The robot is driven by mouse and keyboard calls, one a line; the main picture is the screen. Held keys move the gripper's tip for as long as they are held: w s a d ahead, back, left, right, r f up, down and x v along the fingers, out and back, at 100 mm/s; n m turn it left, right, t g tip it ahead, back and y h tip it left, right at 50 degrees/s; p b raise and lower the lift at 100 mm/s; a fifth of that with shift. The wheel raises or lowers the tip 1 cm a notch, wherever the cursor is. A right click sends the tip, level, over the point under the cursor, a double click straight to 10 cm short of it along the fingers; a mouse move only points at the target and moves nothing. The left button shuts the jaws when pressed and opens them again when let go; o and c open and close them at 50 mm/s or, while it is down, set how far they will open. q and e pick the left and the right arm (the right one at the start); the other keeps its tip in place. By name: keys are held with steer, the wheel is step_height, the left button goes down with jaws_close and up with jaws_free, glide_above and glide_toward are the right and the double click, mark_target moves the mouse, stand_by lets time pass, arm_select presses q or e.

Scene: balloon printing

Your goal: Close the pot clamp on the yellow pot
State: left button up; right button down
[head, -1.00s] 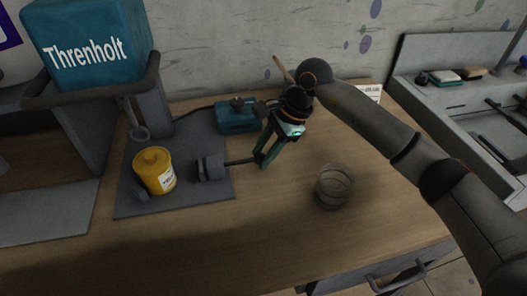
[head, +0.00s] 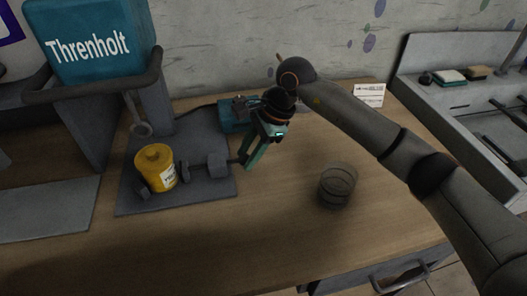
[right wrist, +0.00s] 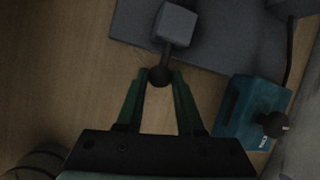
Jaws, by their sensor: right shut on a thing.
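The yellow pot (head: 154,172), with a white label, stands upright on the dark grey plate (head: 205,192). My right gripper (head: 246,163) is shut on the rod's end. In the right wrist view its fingers (right wrist: 160,84) hold the dark round knob (right wrist: 160,76), with the clamp block (right wrist: 175,22) beyond. My left gripper is not in view.
A glass jar (head: 338,184) stands to the right of my gripper. A teal box (head: 233,118) with a dark knob is behind the clamp. A teal Threnholt tank (head: 90,45) rises at the left. The table front is clear.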

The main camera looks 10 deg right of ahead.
steer(key=shift+a, duration=0.55)
steer(key=c, duration=0.5)
jaws_free()
steer(key=shift+c, duration=0.2)
steer(key=shift+d+r, duration=0.1)
steer(key=v, duration=1.2)
steer(key=shift+r, duration=0.15)
steer(key=shift+s+d, duration=0.1)
steer(key=shift+s, duration=0.05)
